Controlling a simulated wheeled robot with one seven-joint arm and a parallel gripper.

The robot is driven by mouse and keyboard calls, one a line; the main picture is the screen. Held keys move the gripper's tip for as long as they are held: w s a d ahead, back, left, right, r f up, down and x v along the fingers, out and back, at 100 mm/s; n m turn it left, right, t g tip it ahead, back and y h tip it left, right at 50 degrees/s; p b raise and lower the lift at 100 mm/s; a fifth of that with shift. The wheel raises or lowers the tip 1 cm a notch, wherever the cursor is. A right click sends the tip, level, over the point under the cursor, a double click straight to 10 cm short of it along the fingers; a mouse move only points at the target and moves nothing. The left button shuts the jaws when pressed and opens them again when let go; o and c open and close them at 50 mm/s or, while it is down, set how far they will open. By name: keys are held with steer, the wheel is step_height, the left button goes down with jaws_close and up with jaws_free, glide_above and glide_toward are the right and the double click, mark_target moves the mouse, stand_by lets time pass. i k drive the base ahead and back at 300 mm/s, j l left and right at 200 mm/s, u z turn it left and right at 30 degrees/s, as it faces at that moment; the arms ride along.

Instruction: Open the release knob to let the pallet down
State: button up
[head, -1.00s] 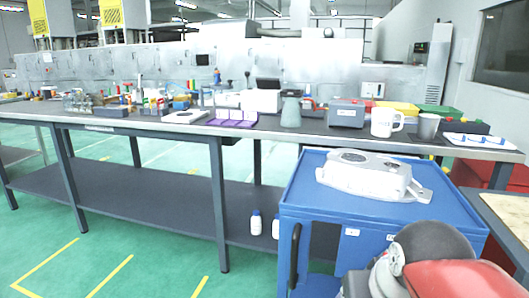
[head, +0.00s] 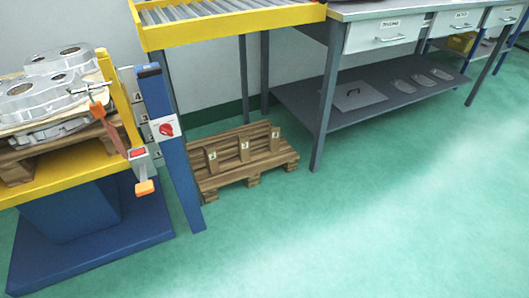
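A red rotary knob (head: 166,129) sits on a white plate on a slanted blue post (head: 178,165), left of centre in the head view. I cannot tell from the picture whether it is the release knob, or whether it is open. A control box (head: 139,152) with a red top face and an orange part (head: 145,187) below it is just left of the post. A wooden pallet (head: 17,170) bearing silvery castings (head: 45,90) rests on a raised yellow platform (head: 90,168) over a blue base (head: 90,240). My gripper is not in view.
Another wooden pallet (head: 210,182) with numbered blocks lies on the floor behind the post. A yellow-framed roller conveyor (head: 235,25) stands above it. A workbench (head: 350,10) with drawers and a lower shelf is at right. The green floor in front is clear.

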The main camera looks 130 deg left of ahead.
mark_target(166, 129)
steer(key=u, duration=5.45)
